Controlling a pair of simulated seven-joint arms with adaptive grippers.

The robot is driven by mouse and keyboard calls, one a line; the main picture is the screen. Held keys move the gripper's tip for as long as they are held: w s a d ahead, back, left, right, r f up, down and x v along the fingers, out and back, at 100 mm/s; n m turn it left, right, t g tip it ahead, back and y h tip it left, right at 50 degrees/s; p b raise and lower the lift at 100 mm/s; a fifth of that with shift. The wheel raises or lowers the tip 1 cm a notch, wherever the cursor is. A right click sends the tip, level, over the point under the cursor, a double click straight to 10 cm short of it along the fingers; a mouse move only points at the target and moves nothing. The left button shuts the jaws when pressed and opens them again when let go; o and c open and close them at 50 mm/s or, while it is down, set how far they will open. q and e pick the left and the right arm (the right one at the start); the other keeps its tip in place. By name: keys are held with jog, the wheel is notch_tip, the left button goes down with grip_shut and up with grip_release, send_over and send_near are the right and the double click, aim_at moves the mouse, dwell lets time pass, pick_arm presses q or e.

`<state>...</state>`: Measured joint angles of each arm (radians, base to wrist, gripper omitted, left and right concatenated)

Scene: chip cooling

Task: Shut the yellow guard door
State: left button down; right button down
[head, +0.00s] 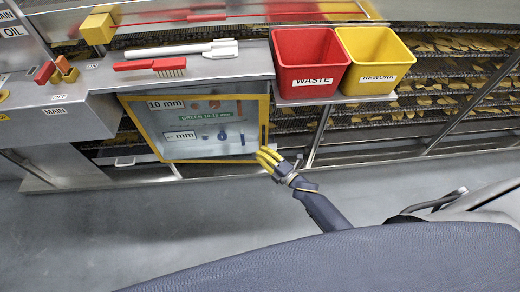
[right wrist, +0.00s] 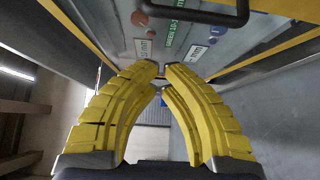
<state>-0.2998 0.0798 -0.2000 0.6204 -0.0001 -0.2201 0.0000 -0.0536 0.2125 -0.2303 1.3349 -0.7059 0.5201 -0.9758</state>
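The guard door (head: 212,160) is a yellow-framed clear panel below the grey console. Labels and small pictures show through it. Its right edge lies beside my right gripper (head: 265,157), whose yellow fingers reach up to the lower right corner. I cannot tell whether they touch it or how far the door stands open. In the right wrist view, a dark handle (right wrist: 200,14) crosses the top, beyond the fingers. There my right gripper (right wrist: 161,70) has its fingertips close together, with a narrow gap and nothing clearly held. My left gripper is not in view.
A red WASTE bin (head: 309,58) and a yellow REWORK bin (head: 375,58) stand right of the console. A red brush (head: 150,65) and a white tool (head: 185,49) lie on top. Conveyors with chips (head: 440,85) run behind. The grey floor (head: 160,225) in front is clear.

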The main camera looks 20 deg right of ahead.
send_near(241, 129)
jog(key=a, duration=0.4)
jog(key=shift+w+d+r, duration=0.1)
jog(key=shift+w+d, duration=0.1)
jog(key=shift+w, duration=0.65)
jog(key=shift+w+d+f, duration=0.1)
jog(key=shift+w+d, duration=0.15)
jog(key=shift+w, duration=0.6)
jog(key=shift+w+d+r, duration=0.1)
jog(key=shift+w+d, duration=0.1)
jog(key=shift+w, duration=0.6)
